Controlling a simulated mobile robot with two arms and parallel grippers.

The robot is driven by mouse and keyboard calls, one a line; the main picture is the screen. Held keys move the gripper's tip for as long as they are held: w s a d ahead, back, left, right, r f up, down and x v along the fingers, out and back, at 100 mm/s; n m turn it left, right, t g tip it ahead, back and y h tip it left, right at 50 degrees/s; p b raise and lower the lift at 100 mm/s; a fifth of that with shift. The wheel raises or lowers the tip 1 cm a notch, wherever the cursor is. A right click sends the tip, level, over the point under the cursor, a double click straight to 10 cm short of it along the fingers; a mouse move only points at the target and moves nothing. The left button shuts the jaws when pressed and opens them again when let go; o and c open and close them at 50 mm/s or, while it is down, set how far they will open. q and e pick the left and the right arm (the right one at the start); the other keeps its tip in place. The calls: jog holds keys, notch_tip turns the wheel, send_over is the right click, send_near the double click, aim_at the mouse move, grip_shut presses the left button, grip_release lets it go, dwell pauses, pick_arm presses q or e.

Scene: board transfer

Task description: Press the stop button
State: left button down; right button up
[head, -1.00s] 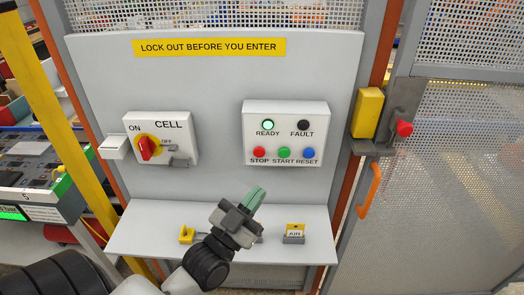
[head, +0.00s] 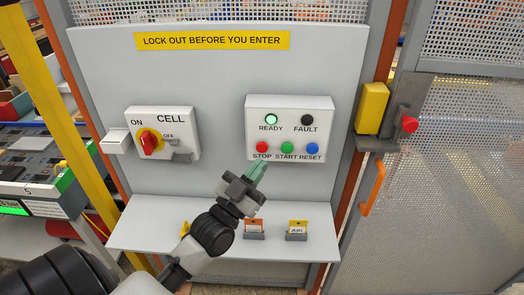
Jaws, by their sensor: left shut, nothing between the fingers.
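The red stop button (head: 262,147) is the leftmost in a row of three on the white control box (head: 290,103), above the label STOP. The green start button (head: 287,148) and blue reset button (head: 312,149) are to its right. A green READY lamp (head: 271,119) is lit, and the FAULT lamp (head: 307,119) is dark. My left gripper (head: 257,171) is shut and empty, its green fingertips just below the stop button in the picture. I cannot tell how far they are from the panel. My right gripper is not in view.
A CELL switch box with a red handle (head: 149,142) is on the panel's left. A shelf (head: 150,240) below holds an orange tag (head: 254,225) and a yellow AIR tag (head: 298,226). A mesh gate (head: 450,190) with a yellow latch box (head: 370,107) stands at right.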

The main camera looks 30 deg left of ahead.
pick_arm(q)
jog(key=shift+w+a, duration=0.45)
jog(key=shift+w, duration=0.25)
jog(key=shift+w+a, duration=0.4)
jog(key=shift+w, duration=0.25)
dwell(1.1)
jog(key=shift+w+a, duration=0.2)
jog(key=shift+w, duration=0.15)
jog(key=shift+w+a, duration=0.25)
jog(key=shift+w, duration=0.1)
dwell(0.7)
jog(key=shift+s+d, duration=0.5)
jog(key=shift+s, duration=0.25)
jog(key=shift+s+d+p, duration=0.3)
jog(key=shift+s+d, duration=0.15)
jog(key=shift+s, duration=0.25)
jog(key=shift+s+d+p, duration=0.3)
jog(key=shift+s+d, duration=0.1)
jog(key=shift+s, duration=0.3)
jog(key=shift+s+d+p, duration=0.3)
jog(key=shift+s+d, duration=0.15)
jog(key=shift+s, duration=0.25)
